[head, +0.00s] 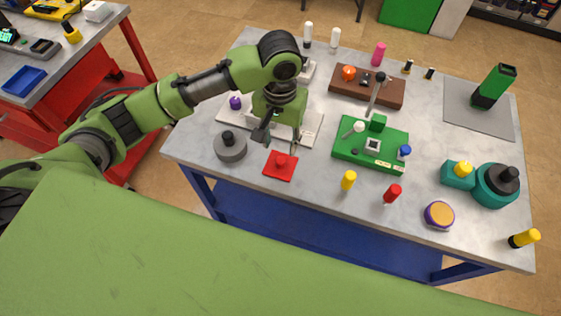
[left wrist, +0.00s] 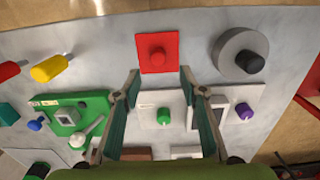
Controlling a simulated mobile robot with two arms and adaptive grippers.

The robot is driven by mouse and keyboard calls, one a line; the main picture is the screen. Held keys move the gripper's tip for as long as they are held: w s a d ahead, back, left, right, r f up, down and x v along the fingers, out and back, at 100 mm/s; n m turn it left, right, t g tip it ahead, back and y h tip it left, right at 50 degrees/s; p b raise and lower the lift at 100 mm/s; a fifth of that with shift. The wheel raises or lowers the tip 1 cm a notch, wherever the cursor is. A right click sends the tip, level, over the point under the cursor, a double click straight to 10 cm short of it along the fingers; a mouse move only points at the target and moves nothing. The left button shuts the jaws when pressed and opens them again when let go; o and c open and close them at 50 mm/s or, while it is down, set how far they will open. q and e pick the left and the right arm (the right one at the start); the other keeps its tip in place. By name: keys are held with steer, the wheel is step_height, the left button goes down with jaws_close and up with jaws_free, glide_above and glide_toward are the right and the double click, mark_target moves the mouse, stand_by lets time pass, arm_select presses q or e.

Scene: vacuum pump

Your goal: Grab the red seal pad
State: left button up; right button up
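The red seal pad (head: 280,165) is a flat red square with a round red knob on top. It lies on the grey table (head: 325,205) near the front edge, and it also shows at the top middle of the left wrist view (left wrist: 158,54). My left gripper (head: 280,137) is just behind the pad in the head view, above the white plate. In the left wrist view its two fingers (left wrist: 158,82) are spread apart with nothing between the tips, and the pad lies beyond them. My right gripper is in neither view.
A grey disc with a black knob (head: 230,146) stands left of the pad. A white plate (head: 310,125) with a purple knob (head: 235,102) lies behind it. A green board (head: 345,148) is to the right.

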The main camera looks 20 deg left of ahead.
mark_target(280, 160)
arm_select(q)
steer(key=shift+f, duration=0.9)
steer(key=f, duration=0.1)
steer(key=f+p, duration=0.1)
steer(key=f, duration=0.1)
steer(key=f+p, duration=0.1)
steer(key=shift+s+d+f, duration=0.1)
steer(key=shift+s+f, duration=0.25)
steer(key=shift+f, duration=0.4)
steer(key=c, duration=1)
